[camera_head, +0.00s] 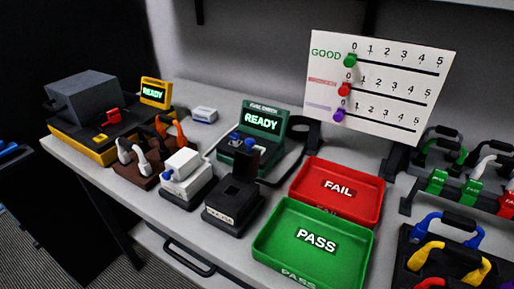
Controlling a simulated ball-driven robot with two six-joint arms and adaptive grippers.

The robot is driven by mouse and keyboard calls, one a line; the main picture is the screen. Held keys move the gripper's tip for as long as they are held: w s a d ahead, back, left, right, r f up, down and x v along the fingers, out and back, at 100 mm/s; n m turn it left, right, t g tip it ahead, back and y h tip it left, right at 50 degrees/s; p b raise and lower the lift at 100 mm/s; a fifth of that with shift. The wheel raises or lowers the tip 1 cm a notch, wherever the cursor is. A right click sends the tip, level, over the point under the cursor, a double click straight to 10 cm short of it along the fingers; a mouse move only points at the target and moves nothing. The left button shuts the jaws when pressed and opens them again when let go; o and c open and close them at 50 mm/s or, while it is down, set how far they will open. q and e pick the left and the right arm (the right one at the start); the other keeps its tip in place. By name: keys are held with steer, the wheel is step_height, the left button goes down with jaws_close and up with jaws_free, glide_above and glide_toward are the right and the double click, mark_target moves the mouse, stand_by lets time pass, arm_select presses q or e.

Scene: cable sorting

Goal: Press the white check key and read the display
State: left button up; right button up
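A green tester (255,132) stands at the back middle of the table. Its display (262,121) reads READY in light letters. A small flat white piece (204,114) lies farther back. I cannot tell which white part is the check key. Neither of my grippers is in view.
A green PASS tray (269,244) and a red FAIL tray (375,196) stand at the middle right. A black box (232,202) is left of PASS. Coloured cables (441,222) fill racks at the right. A grey box (85,97) stands far left.

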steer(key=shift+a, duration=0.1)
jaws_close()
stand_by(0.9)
